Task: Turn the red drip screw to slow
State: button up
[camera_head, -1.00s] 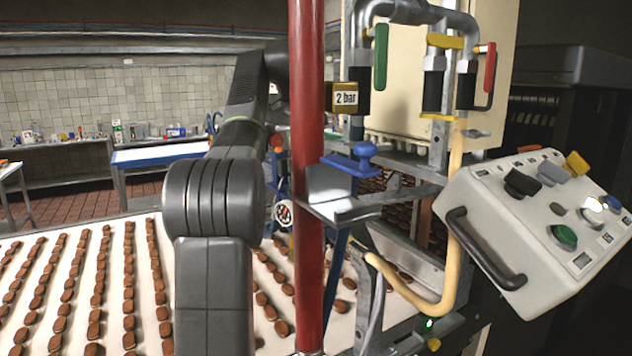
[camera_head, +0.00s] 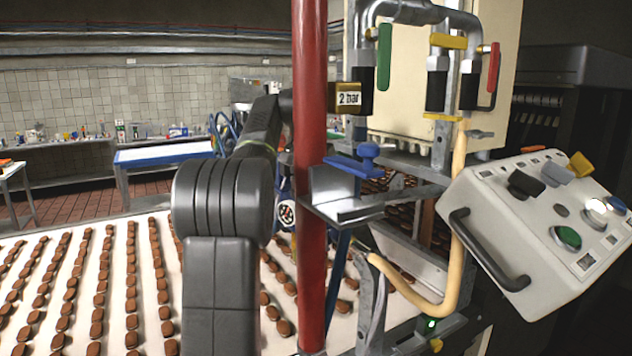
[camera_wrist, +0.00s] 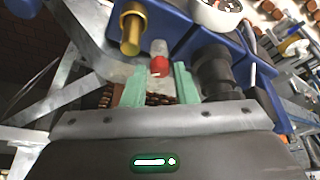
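The red drip screw (camera_wrist: 160,67) is a small round red knob with a pale mark, on a light grey fitting in the wrist view. It sits between the green fingers of my gripper (camera_wrist: 157,78), near their tips. The fingers are apart, with visible gaps on both sides of the knob. I cannot tell whether the tips reach past it. In the head view, my gripper and the screw cannot be made out behind the red post and my arm.
A brass fitting (camera_wrist: 132,30), a blue block (camera_wrist: 185,38) and a white gauge (camera_wrist: 218,10) crowd the screw. The red post (camera_head: 309,180) stands in front of my arm. A control box (camera_head: 510,230) is at right, and a conveyor (camera_head: 75,290) of chocolates lies below.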

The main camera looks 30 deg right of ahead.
grip_shut()
jog(key=shift+s+d+n+t+y, duration=0.1)
jog(key=shift+n+t+y, duration=0.2)
jog(key=shift+n, duration=0.85)
jog(key=shift+d+n+t+y, duration=0.1)
jog(key=shift+n+t+y, duration=0.2)
jog(key=shift+n, duration=0.85)
jog(key=shift+o, duration=2.1)
grip_release()
jog(key=v, duration=1.4)
jog(key=shift+a, duration=0.1)
